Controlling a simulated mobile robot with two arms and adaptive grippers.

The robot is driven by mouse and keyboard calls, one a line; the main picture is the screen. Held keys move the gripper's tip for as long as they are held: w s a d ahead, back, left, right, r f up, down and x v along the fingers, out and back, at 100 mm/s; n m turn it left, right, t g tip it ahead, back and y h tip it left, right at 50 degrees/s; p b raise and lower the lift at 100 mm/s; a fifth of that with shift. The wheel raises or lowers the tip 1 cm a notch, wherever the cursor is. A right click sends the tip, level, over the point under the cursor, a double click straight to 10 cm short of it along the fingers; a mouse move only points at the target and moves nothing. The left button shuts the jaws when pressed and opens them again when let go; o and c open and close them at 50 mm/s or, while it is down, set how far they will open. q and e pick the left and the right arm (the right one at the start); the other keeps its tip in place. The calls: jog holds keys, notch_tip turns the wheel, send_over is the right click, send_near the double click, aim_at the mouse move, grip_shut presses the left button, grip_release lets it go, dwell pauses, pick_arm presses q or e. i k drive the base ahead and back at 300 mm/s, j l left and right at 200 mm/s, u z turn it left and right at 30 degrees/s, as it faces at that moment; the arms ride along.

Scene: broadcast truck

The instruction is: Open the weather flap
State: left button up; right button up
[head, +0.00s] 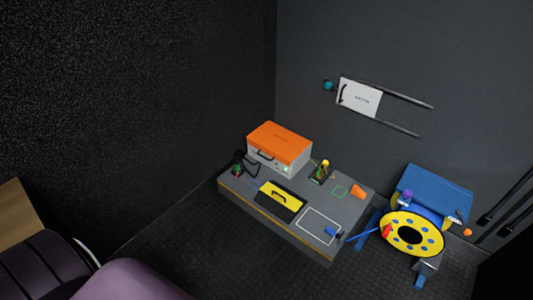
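No flap is clearly labelled as the weather flap, and I cannot tell for sure which panel it is. A white panel (361,99) with a dark handle and small lettering sits between two dark rails on the back wall. A blue slanted cover (436,190) lies over the back of the yellow cable reel (391,240) at the right and looks lowered. A yellow panel (281,196) with a black handle lies on the grey bench (245,202). Neither of my grippers is in view.
An orange-topped case (280,142) stands at the bench's back left. An orange cup-like piece (358,191) and a blue connector (332,231) are on its right side. A teal knob (327,86) is beside the wall panel. Dark floor in front of the bench is clear.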

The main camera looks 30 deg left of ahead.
aim_at(284, 145)
jog(key=i+j, duration=0.2)
jog(key=j, duration=0.15)
jog(key=i+j, duration=0.2)
jog(key=i+j+z, duration=0.1)
jog(key=j, duration=0.35)
jog(key=i, duration=0.1)
